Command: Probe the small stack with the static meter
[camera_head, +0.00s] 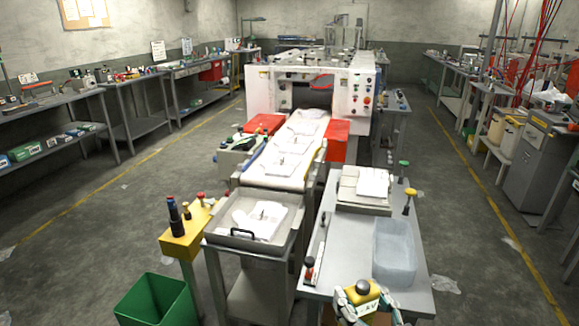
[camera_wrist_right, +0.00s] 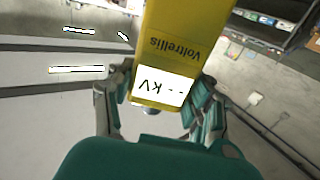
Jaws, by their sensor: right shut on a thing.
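My right gripper (camera_head: 365,302) is at the bottom of the head view, over the near end of the right grey table (camera_head: 340,240). It is shut on the yellow static meter (camera_head: 361,290), which has a dark round part on top. In the right wrist view the meter (camera_wrist_right: 182,42) reads "Voltrellis", and its white display shows "-- kV". The gripper's fingers (camera_wrist_right: 160,105) press on both its sides. A low stack of white sheets or gloves (camera_head: 372,182) lies at the table's far end, well beyond the gripper. White pieces (camera_head: 258,217) also lie in a grey tray (camera_head: 300,215).
A translucent bluish bin (camera_head: 395,252) stands on the right table between gripper and stack. Yellow-topped (camera_head: 409,196) and green-topped (camera_head: 403,168) posts stand at its right edge. A conveyor (camera_head: 300,140) carries white pieces from the machine (camera_head: 355,95). A green bin (camera_head: 155,300) is at lower left.

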